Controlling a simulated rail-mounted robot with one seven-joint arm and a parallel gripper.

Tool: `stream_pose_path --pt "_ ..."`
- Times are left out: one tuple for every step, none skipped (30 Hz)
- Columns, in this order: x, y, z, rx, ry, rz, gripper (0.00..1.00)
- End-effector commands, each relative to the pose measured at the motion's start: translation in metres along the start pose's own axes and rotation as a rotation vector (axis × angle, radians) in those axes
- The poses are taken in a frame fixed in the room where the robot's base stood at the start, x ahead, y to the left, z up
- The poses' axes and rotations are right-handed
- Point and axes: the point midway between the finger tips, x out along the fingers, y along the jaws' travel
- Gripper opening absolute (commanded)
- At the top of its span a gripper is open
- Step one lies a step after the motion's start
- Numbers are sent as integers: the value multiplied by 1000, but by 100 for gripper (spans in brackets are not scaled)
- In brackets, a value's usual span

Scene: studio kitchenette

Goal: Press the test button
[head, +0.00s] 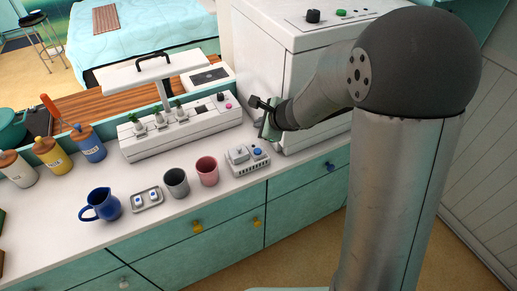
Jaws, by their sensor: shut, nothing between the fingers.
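No label reading "test" can be made out, so I cannot tell for sure which button is the test button. A small white device (247,159) with vents on its front stands near the counter's front edge and has a blue button (257,151) on top. A long white planter unit (182,130) behind it carries a pink button (228,106) and a dark knob at its right end. My gripper (264,104) is shut and empty. In the picture it shows above the small device and to the right of the pink button, apart from both.
A large white appliance (262,62) with a black knob and green button on top stands behind my arm. A pink cup (207,171), grey cup (176,183), small tray (147,200) and blue jug (101,205) line the counter to the left. Lidded jars (88,143) stand further left.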

Motion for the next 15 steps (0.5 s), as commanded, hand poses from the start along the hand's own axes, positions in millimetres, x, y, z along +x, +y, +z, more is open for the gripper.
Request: stream_pose_path --pt "0 0 0 -1 0 0 0" --pt "0 0 0 -1 -1 0 0" --pt "0 0 0 -1 -1 0 0" --pt "0 1 0 -2 -1 1 0" --pt "1 1 -1 -2 -1 1 0" --pt "2 2 -1 -2 -1 1 0" --pt "3 3 -2 -2 -1 1 0" --pt "4 4 -3 -2 -1 1 0" --pt "6 5 -4 -2 -1 1 0" --pt "8 6 -6 -2 -1 2 0" --pt "10 8 -7 -2 -1 2 0" --pt "13 10 -9 -2 -1 2 0" --pt "16 12 -11 -2 -1 2 0" --pt "18 14 -13 -2 -1 2 0" --pt "22 17 -16 -2 -1 2 0"
